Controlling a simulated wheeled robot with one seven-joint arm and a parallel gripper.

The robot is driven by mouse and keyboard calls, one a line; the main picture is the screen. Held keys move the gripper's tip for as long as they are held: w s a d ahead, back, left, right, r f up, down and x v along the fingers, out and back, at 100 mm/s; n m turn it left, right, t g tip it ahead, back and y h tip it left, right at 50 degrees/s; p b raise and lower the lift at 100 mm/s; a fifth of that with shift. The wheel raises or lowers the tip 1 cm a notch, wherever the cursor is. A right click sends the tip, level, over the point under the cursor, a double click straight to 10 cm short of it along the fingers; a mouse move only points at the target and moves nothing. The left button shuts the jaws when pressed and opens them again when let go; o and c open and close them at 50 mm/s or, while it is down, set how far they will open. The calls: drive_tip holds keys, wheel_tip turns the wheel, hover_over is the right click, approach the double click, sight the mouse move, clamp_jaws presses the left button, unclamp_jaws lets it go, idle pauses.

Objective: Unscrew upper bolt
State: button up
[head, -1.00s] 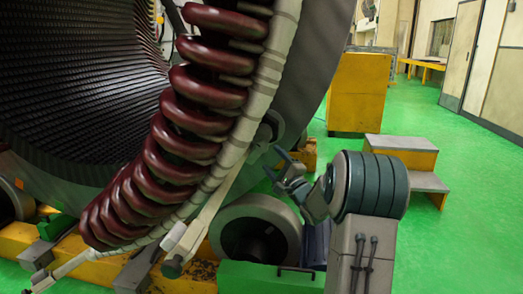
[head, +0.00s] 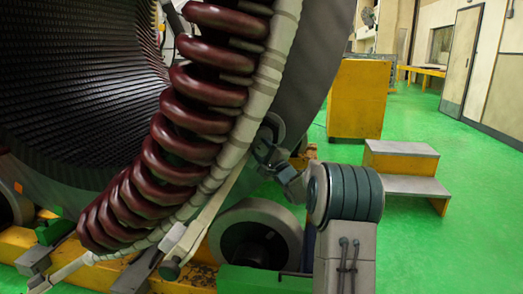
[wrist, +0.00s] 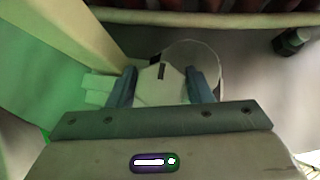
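My gripper (head: 262,148) is at the grey rim of the stator, just right of the taped end ring, in the head view. In the wrist view its two blue-grey fingers (wrist: 161,80) stand well apart. A pale, block-like bolt head (wrist: 161,88) with dark slots shows between them, in front of a round grey disc (wrist: 208,62). Whether the fingers touch the bolt head cannot be told. In the head view, part of a round grey fitting (head: 273,127) shows beside my gripper, and the bolt itself is hidden.
Dark red coils (head: 165,150) and the white taped ring (head: 262,90) curve close on the left of my gripper. A grey roller (head: 255,232) sits below. Another dark bolt (wrist: 291,40) shows at right in the wrist view. Yellow steps (head: 400,158) and open green floor lie right.

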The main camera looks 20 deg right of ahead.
drive_tip(key=c, duration=0.5)
drive_tip(key=shift+r+p, duration=0.2)
drive_tip(key=shift+p, duration=0.65)
